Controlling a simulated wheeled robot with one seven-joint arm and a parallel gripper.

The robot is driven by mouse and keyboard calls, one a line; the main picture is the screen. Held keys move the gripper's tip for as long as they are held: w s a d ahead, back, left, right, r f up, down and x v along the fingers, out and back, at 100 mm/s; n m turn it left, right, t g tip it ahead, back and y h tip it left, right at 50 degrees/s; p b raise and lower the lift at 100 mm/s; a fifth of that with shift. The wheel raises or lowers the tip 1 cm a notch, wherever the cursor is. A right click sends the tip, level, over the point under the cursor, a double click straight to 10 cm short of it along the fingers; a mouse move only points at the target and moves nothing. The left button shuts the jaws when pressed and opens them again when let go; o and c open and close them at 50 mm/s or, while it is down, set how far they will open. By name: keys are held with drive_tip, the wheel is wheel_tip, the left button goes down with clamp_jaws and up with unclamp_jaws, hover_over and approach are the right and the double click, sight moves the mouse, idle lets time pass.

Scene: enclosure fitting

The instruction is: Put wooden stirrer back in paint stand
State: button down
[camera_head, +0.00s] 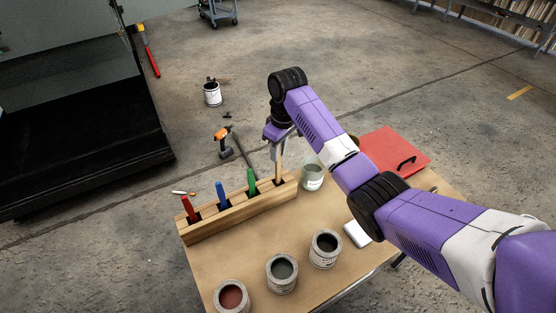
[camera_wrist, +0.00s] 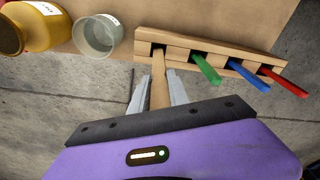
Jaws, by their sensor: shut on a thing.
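The wooden stirrer (camera_head: 278,171) is pale and roughly upright below my gripper (camera_head: 277,151). In the wrist view the stirrer (camera_wrist: 158,92) runs between the two fingers of my gripper (camera_wrist: 157,84), which is shut on it. The paint stand (camera_head: 215,222) is a long wooden block on the table; it also shows in the wrist view (camera_wrist: 214,45). The stirrer's lower end is at the slot at the stand's right end in the head view. How deep it sits I cannot tell. Red (camera_head: 189,208), blue (camera_head: 222,195) and green (camera_head: 252,181) handles stand in the other slots.
A clear jar (camera_head: 313,177) stands close to the stirrer's end of the stand. Three open paint cans, one of them dark red inside (camera_head: 231,296), line the table's front. A red box (camera_head: 399,150) and a white block (camera_head: 357,234) lie right. A yellow can (camera_wrist: 27,28) is beyond the jar.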

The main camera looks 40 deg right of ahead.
drive_tip(key=shift+f, duration=2.15)
drive_tip(key=c, duration=1.3)
unclamp_jaws()
drive_tip(key=shift+f, duration=0.1)
drive_tip(key=shift+o, duration=0.2)
wheel_tip(320, 180, up, 12)
drive_tip(key=s, duration=0.1)
drive_tip(key=shift+s+b, duration=0.25)
drive_tip(key=shift+b, duration=0.15)
drive_tip(key=shift+w+d, duration=0.1)
